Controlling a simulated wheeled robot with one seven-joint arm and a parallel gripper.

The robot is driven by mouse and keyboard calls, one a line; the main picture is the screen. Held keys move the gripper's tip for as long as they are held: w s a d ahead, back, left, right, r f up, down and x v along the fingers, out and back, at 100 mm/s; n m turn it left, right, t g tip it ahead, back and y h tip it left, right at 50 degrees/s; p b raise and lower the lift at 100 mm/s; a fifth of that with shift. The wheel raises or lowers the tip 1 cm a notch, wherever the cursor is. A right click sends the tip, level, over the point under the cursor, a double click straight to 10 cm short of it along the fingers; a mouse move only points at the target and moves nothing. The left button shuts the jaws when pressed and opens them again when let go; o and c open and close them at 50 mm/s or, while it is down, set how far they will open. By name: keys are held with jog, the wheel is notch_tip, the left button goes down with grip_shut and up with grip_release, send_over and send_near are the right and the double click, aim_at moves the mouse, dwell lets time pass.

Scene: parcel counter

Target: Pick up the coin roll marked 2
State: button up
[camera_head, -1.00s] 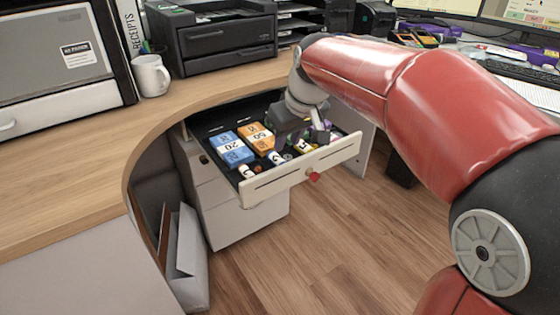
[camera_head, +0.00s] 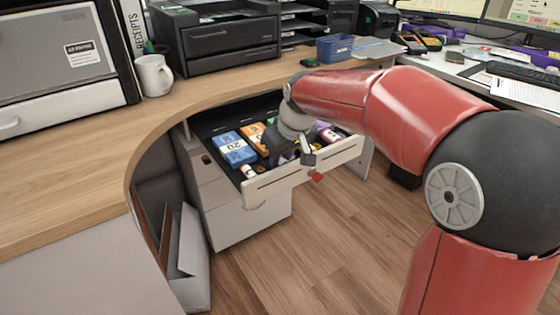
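The open drawer (camera_head: 285,182) holds the coin rolls and banknote bundles. A small white-and-dark roll (camera_head: 248,171) lies near its front left corner; I cannot read its mark. No roll marked 2 can be made out now; the area right of that small roll is covered by my gripper. My gripper (camera_head: 294,158) points down into the front middle of the drawer, low, close to the front panel. What lies between its fingers is hidden, and I cannot tell whether it is open or shut.
A blue bundle marked 20 (camera_head: 235,149) and an orange bundle (camera_head: 253,136) lie at the drawer's left. A purple-and-white item (camera_head: 328,134) lies at the right. The red drawer knob (camera_head: 316,176) sticks out in front. The counter (camera_head: 110,135) curves around the left.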

grip_shut()
dwell(0.7)
